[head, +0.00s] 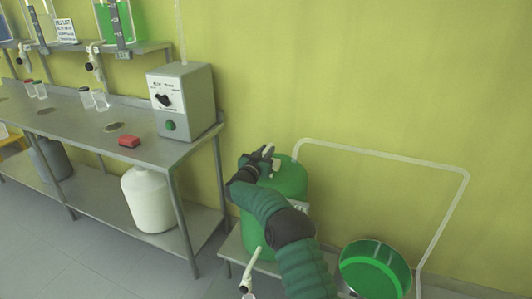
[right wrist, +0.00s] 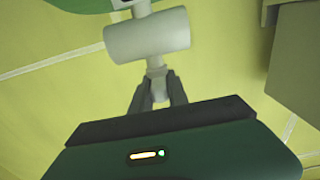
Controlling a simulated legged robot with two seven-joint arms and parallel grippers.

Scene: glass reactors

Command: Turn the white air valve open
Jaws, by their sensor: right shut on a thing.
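The white valve (head: 267,151) sits on top of the green tank (head: 290,179), against the yellow wall. In the right wrist view it shows as a pale cylinder (right wrist: 147,36) with a narrow stem below it. My right gripper (right wrist: 157,92) is shut on the valve's narrow stem or handle, with one finger on each side. In the head view my right gripper (head: 260,160) reaches over the tank top and partly hides the valve. My left gripper is not in view.
A steel bench (head: 75,120) on the left carries a grey control box (head: 197,100) and a red block (head: 129,142). A white jug (head: 148,198) stands below. A white pipe (head: 385,155) runs along the wall. A green round vessel (head: 374,272) stands at lower right.

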